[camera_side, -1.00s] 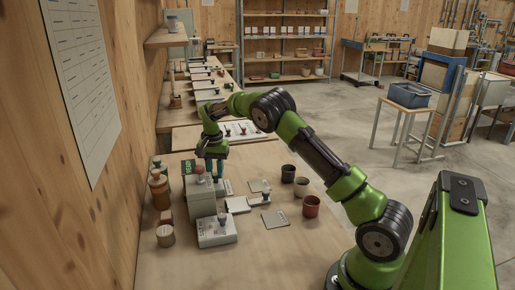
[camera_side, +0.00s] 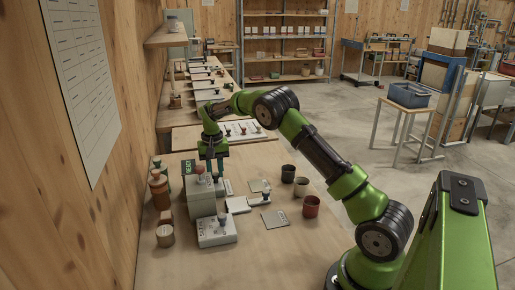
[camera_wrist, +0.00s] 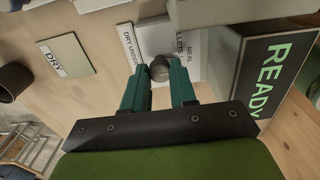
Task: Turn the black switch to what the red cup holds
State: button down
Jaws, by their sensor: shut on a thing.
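My gripper (camera_wrist: 160,85) has its teal fingers on both sides of a dark round switch knob (camera_wrist: 160,70), the black switch, and is shut on it. The knob stands on a white labelled plate (camera_wrist: 188,44); "MEAL" and part of a "DRY" label are readable, and the pointer direction is not clear. In the side view my gripper (camera_side: 216,166) is down behind the grey box, which partly hides the switch. The red cup (camera_side: 311,207) stands upright at the right of the table; its contents are too small to tell.
A black cup (camera_side: 288,173) and a pale cup (camera_side: 301,187) stand behind the red cup. Flat cards (camera_side: 274,219) lie nearby, one marked "DRY" (camera_wrist: 63,55). A "READY" sign (camera_wrist: 268,72) is close beside my gripper. The grey box (camera_side: 201,195) has a red knob; another switch box (camera_side: 217,231) stands in front.

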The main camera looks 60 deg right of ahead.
aim_at(216, 174)
jog(key=c, duration=0.9)
grip_release()
jog(key=shift+r, duration=0.1)
notch_tip(216, 174, up, 17)
